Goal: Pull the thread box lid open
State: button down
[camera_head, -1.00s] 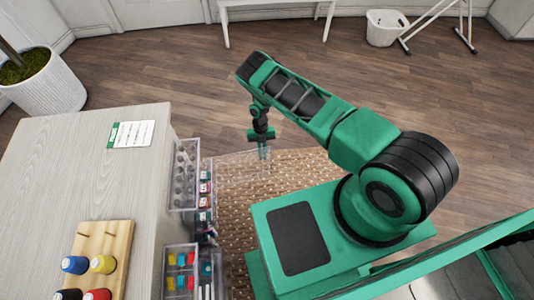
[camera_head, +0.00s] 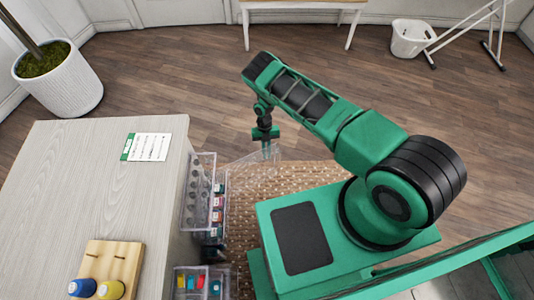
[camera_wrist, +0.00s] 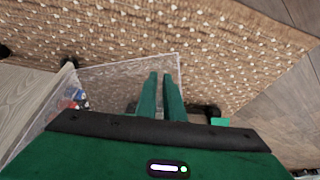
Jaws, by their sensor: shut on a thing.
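The thread box (camera_head: 217,205) is a clear case on the right side of the cabinet, with small coloured spools in its compartments. Its clear lid (camera_head: 250,170) stands swung out to the right, over the woven rug. The lid also shows as a clear sheet in the wrist view (camera_wrist: 115,80). My gripper (camera_head: 266,152) points down at the lid's far outer edge and is shut on it. In the wrist view the two green fingers (camera_wrist: 160,80) lie close together at the lid's edge. The exact contact is hard to see through the clear plastic.
The pale cabinet top (camera_head: 75,190) carries a paper card (camera_head: 148,147) and a wooden spool stand (camera_head: 112,262). Another clear box (camera_head: 190,283) hangs lower on the cabinet side. The woven rug (camera_head: 245,225) lies below. Open wooden floor lies beyond.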

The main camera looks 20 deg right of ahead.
jog(key=shift+s+a, duration=0.3)
jog(key=shift+a, duration=0.1)
jog(key=c, duration=1.9)
grip_release()
jog(key=shift+d, duration=0.3)
jog(key=shift+w, duration=0.1)
jog(key=v, duration=1)
jog(key=shift+w+r, duration=0.25)
jog(key=shift+d, duration=0.15)
